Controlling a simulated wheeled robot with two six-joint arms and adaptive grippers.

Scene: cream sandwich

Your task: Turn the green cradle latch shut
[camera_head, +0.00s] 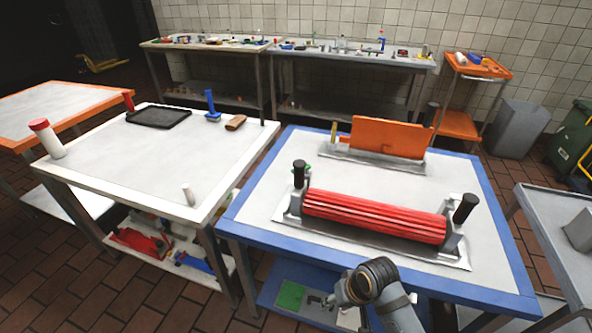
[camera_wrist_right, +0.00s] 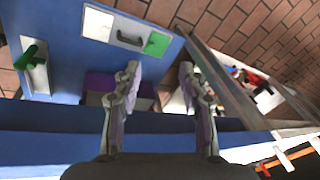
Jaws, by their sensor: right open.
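A small green part (camera_head: 308,168) shows beside the black knob at the left end of the red roller's cradle (camera_head: 453,246); it may be the cradle latch, but it is too small to read its position. In the right wrist view a green lever (camera_wrist_right: 31,57) stands on a pale plate on a blue surface; I cannot tell whether it is the latch. My right gripper (camera_wrist_right: 160,72) is open and empty, its fingers apart from the lever, which is to their left. In the head view my right arm is at the blue table's front edge. My left gripper is not in view.
The red ribbed roller (camera_head: 375,216) lies on the blue-edged table (camera_head: 505,285). An orange panel (camera_head: 388,138) stands behind it. A green square (camera_head: 290,295) lies on the lower shelf. A white table (camera_head: 90,175) stands left, a grey one (camera_head: 548,208) right.

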